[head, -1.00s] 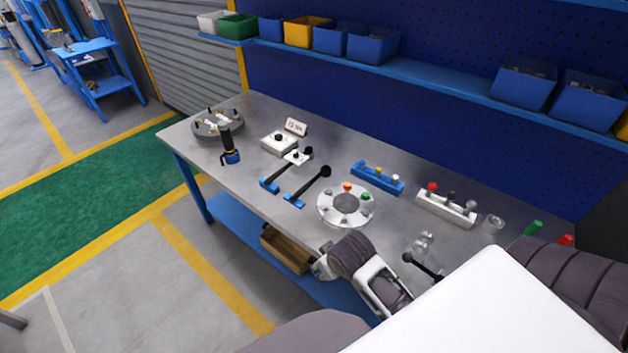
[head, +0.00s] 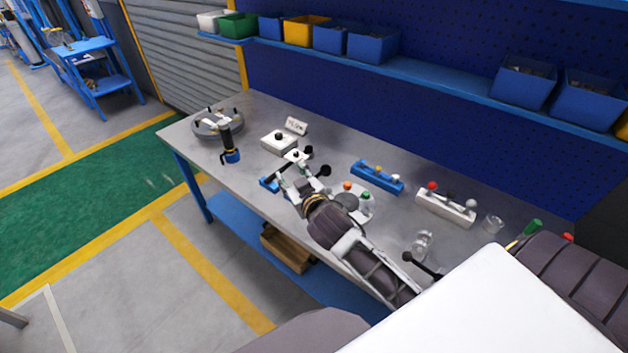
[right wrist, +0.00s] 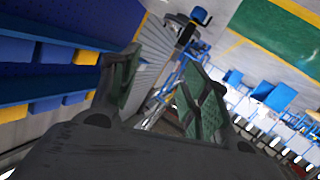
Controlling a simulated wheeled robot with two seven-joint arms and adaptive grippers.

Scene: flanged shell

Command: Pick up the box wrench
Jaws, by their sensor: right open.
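The farther tool's round end (head: 308,151) and a blue piece (head: 268,184) show past the fingers. My right gripper is open over this spot. In the right wrist view its green-padded fingers (right wrist: 165,95) stand apart with nothing between them. My left gripper is out of view.
A round flanged disc (head: 346,203) with coloured knobs sits partly under my right forearm. A blue rack (head: 377,178) and a white rack (head: 445,207) stand to the right. A black upright tool (head: 228,145) and grey round fixture (head: 205,128) stand at the left.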

